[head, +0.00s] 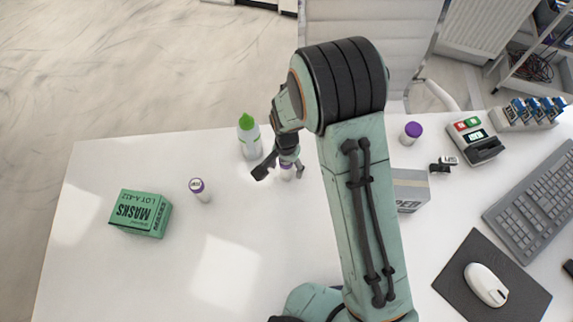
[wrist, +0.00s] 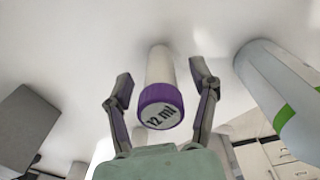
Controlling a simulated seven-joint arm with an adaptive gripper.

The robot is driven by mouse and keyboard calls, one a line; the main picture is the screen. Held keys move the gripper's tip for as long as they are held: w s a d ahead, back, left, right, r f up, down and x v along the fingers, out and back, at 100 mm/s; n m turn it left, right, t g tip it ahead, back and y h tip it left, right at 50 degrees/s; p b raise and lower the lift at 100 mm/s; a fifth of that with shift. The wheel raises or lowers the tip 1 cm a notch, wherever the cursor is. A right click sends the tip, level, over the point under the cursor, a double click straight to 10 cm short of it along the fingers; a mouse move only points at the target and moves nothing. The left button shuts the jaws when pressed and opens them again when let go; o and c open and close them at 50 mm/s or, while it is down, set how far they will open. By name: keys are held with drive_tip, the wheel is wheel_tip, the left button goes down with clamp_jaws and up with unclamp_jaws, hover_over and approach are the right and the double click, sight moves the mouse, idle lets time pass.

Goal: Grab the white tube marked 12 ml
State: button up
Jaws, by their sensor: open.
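The white tube (wrist: 160,66) has a purple-edged cap marked "12 ml" and stands on the table. In the wrist view it is between the two fingers of my gripper (wrist: 162,92), with gaps on both sides. My gripper is open and not touching it. In the head view my gripper (head: 279,172) points down at the table, and the tube (head: 286,174) shows only in small part between the fingers.
A bottle with a green tip (head: 249,137) stands close behind my gripper. Another purple-capped tube (head: 200,190) and a green masks box (head: 141,213) are to the left. A purple-capped container (head: 411,133) and a grey box (head: 411,190) are right of my arm. The front left table is clear.

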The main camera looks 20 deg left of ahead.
drive_tip(key=shift+f, duration=1)
drive_tip(key=c, duration=0.9)
